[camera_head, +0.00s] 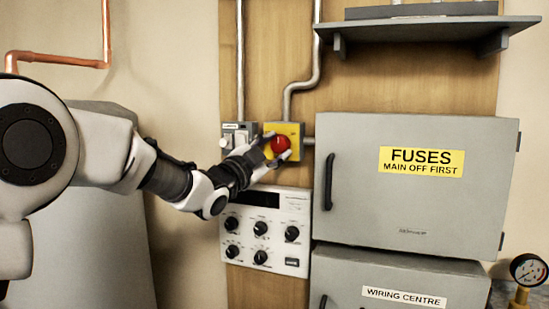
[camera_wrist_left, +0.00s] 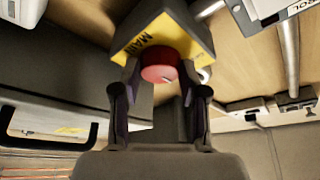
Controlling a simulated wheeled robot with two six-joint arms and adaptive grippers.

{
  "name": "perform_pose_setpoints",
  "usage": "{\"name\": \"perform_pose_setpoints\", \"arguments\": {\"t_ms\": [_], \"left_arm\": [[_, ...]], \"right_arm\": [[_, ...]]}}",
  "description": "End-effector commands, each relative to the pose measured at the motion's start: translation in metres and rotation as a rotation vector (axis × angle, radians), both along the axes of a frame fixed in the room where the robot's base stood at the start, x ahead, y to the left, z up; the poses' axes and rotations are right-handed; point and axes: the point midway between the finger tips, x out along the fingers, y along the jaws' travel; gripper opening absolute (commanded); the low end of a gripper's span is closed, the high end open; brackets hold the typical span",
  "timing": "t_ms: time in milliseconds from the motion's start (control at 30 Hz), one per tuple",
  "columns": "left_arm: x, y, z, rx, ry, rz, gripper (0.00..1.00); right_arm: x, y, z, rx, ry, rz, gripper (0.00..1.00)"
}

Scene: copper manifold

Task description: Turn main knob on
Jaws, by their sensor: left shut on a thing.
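The main knob (camera_head: 280,144) is a round red knob on a yellow plate (camera_head: 296,130) fixed to the wooden board. In the left wrist view the red knob (camera_wrist_left: 160,64) sits below the yellow plate marked "MAIN" (camera_wrist_left: 150,38). My left gripper (camera_head: 276,147) is at the knob, with one finger on each side of it. In the left wrist view the fingertips of my left gripper (camera_wrist_left: 160,72) flank the knob and close on it. The fingers hide part of the knob's sides. My right gripper is in neither view.
A grey fuse cabinet (camera_head: 415,215) with a black handle stands just right of the knob. A white control panel (camera_head: 264,232) with several black knobs is below. A small grey switch box (camera_head: 238,134) is close on the left. Pipes (camera_head: 300,85) run above.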

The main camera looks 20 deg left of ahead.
Motion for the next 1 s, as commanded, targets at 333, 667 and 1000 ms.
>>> {"name": "perform_pose_setpoints", "arguments": {"t_ms": [333,667,1000], "left_arm": [[0.000,0.002,0.007,0.323,-0.017,0.002,0.08],[0.000,0.003,0.010,0.593,-0.026,0.003,0.08],[0.000,0.003,0.010,0.739,-0.032,0.003,0.08]], "right_arm": [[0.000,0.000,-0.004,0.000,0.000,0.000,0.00],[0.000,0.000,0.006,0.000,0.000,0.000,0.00],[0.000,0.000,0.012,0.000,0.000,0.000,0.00]]}}
